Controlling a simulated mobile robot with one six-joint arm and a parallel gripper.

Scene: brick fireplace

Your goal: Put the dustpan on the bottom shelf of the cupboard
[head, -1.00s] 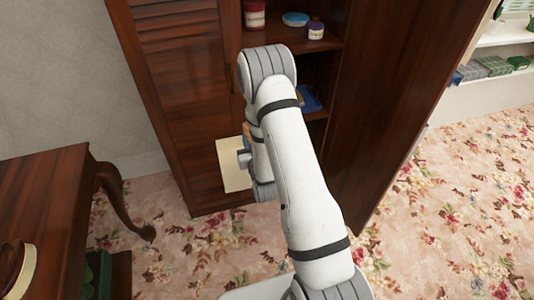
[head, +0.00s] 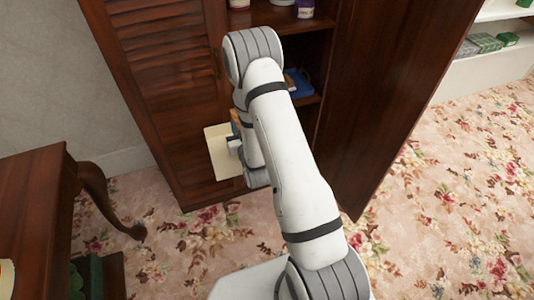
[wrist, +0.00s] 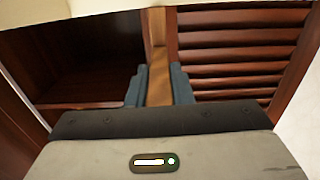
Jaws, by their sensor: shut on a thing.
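The dustpan has a flat cream pan (head: 218,150), which in the head view shows in front of the cupboard's louvred left door (head: 168,90). In the wrist view, my gripper (wrist: 159,88) is shut on its tan handle (wrist: 158,62), with the pan across the top edge (wrist: 70,8). The cupboard (head: 315,50) is dark wood. Its right door (head: 375,110) stands open and its left door is closed. In the wrist view, an open shelf bay (wrist: 75,75) lies left of the handle and the louvres right of it. My arm hides the lower bay in the head view.
Jars such as a purple-labelled one (head: 304,8) stand on an upper shelf, and a blue item (head: 298,82) lies on a lower one. A wooden table (head: 30,210) stands at left. White shelving (head: 475,65) is at far right. Flowered carpet is clear at right.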

